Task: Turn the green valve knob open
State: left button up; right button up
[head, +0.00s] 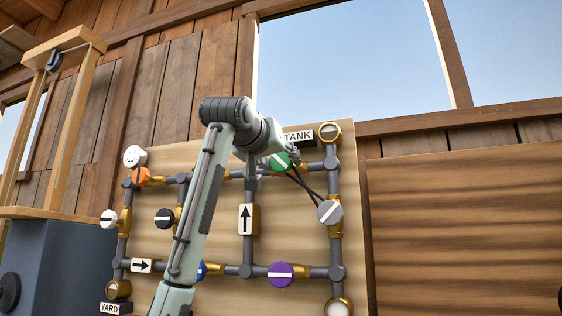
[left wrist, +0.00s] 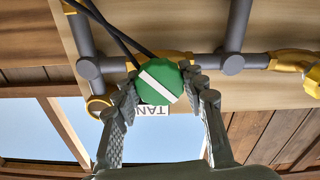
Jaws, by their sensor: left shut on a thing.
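The green valve knob (head: 281,163) with a white stripe is on the upper pipe run of the board, below the TANK sign (head: 298,137). My left gripper (head: 284,157) is at the knob, and my arm and wrist cover part of it. In the left wrist view the green knob (left wrist: 160,82) sits between the two grey fingers of my left gripper (left wrist: 161,90), which are shut on its sides. Its white stripe runs diagonally there. My right gripper does not show.
Other knobs are close by: grey (head: 330,211), purple (head: 281,274), black (head: 165,218), orange (head: 141,176) and a partly hidden blue one (head: 201,270). Two thin dark rods run from near the green knob toward the grey knob. A wooden frame with a pulley (head: 54,61) stands at left.

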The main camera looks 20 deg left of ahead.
pick_arm(q)
jog(key=shift+n, duration=2)
jog(key=n, duration=0.3)
jog(key=shift+p, duration=0.4)
jog(key=shift+n, duration=1.1)
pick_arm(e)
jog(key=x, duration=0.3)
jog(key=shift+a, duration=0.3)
pick_arm(q)
jog(key=shift+a, duration=0.1)
